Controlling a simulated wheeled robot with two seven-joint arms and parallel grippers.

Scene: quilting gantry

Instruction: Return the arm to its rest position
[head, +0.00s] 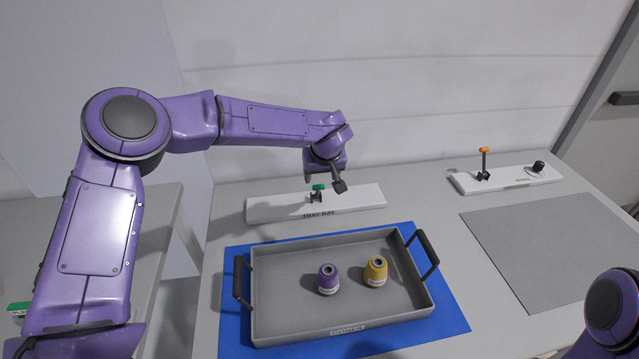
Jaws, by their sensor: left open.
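My left arm (262,120) comes in from the left and reaches across above the table. My left gripper (326,188) is at its end, pointing down over the white tray bay strip (264,208). The gripper is open. A small green-topped lever (318,190) on the strip shows just by the fingers; I cannot tell whether they touch. Part of my right arm (612,308) shows at the lower right edge; its gripper is out of view.
A grey tray (290,326) with two handles lies on a blue mat (232,335). A purple spool (328,279) and a yellow spool (375,271) stand in it. At the right are a white strip (515,179) with an orange-topped lever (484,163) and an empty grey mat (560,240).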

